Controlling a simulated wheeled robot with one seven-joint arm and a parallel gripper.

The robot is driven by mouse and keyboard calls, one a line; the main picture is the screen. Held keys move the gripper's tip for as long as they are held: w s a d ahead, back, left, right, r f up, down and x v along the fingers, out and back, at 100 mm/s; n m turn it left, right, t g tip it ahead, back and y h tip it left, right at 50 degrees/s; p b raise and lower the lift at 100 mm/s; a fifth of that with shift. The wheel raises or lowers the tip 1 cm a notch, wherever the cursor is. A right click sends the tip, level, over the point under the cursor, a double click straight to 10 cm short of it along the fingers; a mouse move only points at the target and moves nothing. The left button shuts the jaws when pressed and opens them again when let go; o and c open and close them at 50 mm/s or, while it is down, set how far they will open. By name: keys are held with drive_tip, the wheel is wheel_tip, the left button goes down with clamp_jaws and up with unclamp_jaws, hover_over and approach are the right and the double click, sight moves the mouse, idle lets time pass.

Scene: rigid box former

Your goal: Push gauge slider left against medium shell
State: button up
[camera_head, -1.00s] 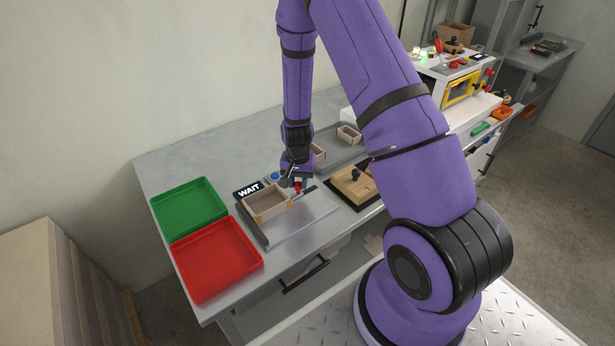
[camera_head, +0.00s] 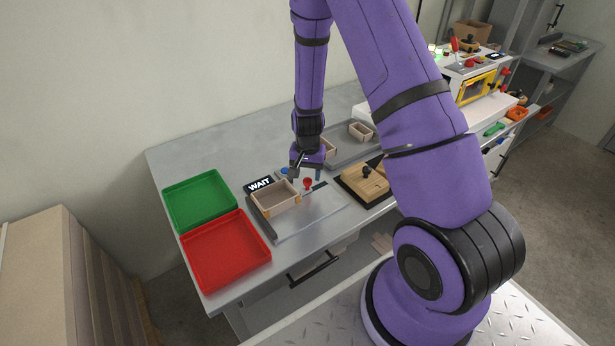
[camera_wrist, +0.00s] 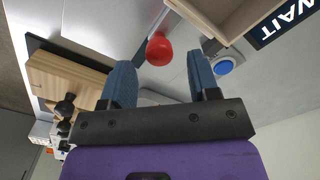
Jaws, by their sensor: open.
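The medium shell is an open tan box (camera_head: 274,197) on the grey gauge plate, under the WAIT sign; its corner also shows at the top of the wrist view (camera_wrist: 232,14). The gauge slider's red knob (camera_head: 308,183) stands just right of the shell; in the wrist view the red knob (camera_wrist: 160,48) is beyond the fingertips, between them and apart from both. My gripper (camera_head: 306,174) is open and empty, above and behind the knob; its two blue fingers (camera_wrist: 162,75) show in the wrist view. Whether the slider touches the shell cannot be told.
A green tray (camera_head: 198,201) and a red tray (camera_head: 226,250) lie at the left. A wooden block with a black knob (camera_head: 366,180) sits to the right. A blue button (camera_wrist: 225,66) is close to one finger. Small boxes stand in a grey tray (camera_head: 352,152) behind.

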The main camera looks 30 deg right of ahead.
wheel_tip(320, 180, up, 9)
idle(0.4)
idle(0.4)
wheel_tip(320, 180, up, 14)
drive_tip(key=f+n+t, duration=0.1)
drive_tip(key=n+t, duration=0.1)
hover_over(307, 178)
drive_tip(key=s+a, duration=0.3)
drive_tip(key=s+a+r+n+t, duration=0.1)
drive_tip(key=s+a+r+n, duration=0.1)
drive_tip(key=s+r, duration=0.8)
drive_tip(key=s+a+r+n+t, duration=0.2)
drive_tip(key=s+r+n, duration=0.2)
drive_tip(key=s+r, duration=0.6)
drive_tip(key=s, duration=0.3)
drive_tip(key=shift+s+r+n, duration=0.2)
drive_tip(key=shift+s+n, duration=0.1)
drive_tip(key=shift+s, duration=0.05)
